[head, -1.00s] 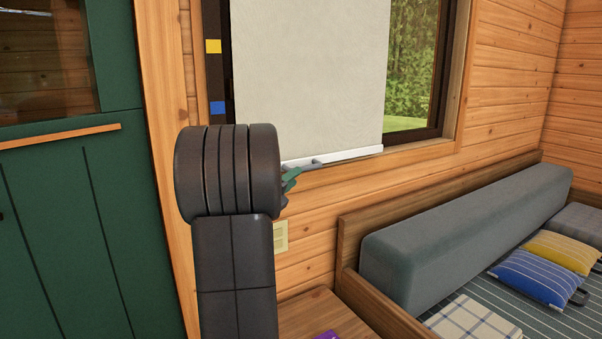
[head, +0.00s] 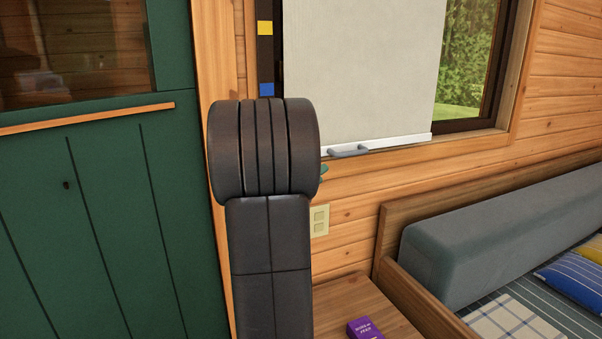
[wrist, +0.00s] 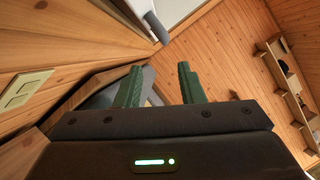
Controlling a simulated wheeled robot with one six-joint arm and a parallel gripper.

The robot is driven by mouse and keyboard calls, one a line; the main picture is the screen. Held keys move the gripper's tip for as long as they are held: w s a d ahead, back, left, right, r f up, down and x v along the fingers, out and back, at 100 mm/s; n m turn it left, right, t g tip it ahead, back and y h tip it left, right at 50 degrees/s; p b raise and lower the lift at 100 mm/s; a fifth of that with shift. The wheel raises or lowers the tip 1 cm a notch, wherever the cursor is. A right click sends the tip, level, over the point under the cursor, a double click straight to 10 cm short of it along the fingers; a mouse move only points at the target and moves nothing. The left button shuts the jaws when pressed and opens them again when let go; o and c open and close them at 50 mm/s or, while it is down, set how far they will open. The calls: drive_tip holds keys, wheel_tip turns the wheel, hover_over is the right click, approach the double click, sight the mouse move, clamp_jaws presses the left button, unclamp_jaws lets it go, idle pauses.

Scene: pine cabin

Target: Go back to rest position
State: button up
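My gripper (wrist: 160,88) shows in the wrist view with its two green fingers apart and nothing between them. In the head view my dark arm hides most of it, and only a small green fingertip shows beside the arm, below the blind's handle. The pale roller blind (head: 362,70) hangs down over the window. Its white bottom bar (head: 405,141) carries a grey handle (head: 348,151), just above and right of the fingertip. In the wrist view a grey handle (wrist: 156,27) is beyond the fingers, apart from them.
A wooden side table (head: 345,300) holds a purple box (head: 365,328). A grey-cushioned bench (head: 490,240) is at right. A wall switch (head: 319,220) sits below the window.

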sight(351, 153)
drive_tip(key=x, duration=1.3)
drive_tip(key=shift+d+r, duration=0.2)
drive_tip(key=shift+r, duration=0.3)
